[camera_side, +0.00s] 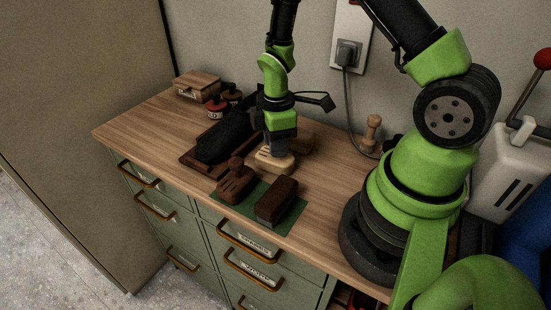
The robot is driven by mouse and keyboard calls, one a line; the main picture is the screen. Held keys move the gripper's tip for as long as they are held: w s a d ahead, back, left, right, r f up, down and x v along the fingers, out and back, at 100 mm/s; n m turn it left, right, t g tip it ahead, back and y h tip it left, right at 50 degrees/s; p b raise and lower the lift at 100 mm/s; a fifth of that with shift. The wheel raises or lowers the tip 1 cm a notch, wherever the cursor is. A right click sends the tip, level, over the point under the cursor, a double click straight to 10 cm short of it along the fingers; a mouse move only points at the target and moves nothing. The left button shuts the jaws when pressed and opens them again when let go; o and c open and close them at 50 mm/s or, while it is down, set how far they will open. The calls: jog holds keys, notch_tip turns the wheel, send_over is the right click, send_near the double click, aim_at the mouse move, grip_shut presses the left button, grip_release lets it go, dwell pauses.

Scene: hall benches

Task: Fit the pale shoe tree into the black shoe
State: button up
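The black shoe (226,136) lies in a dark brown tray (194,160) in the middle of the bench. The pale shoe tree (274,162) is to the right of the shoe, at the back edge of a green mat. My gripper (281,149) points down right over the pale shoe tree, and its lower end hides the tree's upper part. The fingertips are hidden or too small to make out, so I cannot tell whether they hold the tree. I also cannot tell whether the tree touches the bench.
A brown shoe tree (235,182) and a dark brush (277,202) are on the green mat (289,224) in front. Polish tins (217,107) and a wooden box (197,84) stand at the back left. A cable (346,110) hangs behind. The bench's left end is clear.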

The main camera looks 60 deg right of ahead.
grip_shut()
notch_tip(320, 180, up, 9)
jog(key=shift+r, duration=0.15)
jog(key=shift+a+r+m, duration=0.15)
jog(key=shift+r+m, duration=0.15)
jog(key=shift+r, duration=0.05)
jog(key=a+r+m, duration=0.3)
jog(key=a+m, duration=0.2)
jog(key=m, duration=0.3)
jog(key=w+d+m, duration=1)
jog(key=w+d, duration=0.5)
jog(key=f, duration=0.9)
jog(key=shift+s+d+f, duration=0.2)
jog(key=shift+d+f, duration=0.05)
jog(key=shift+f, duration=0.15)
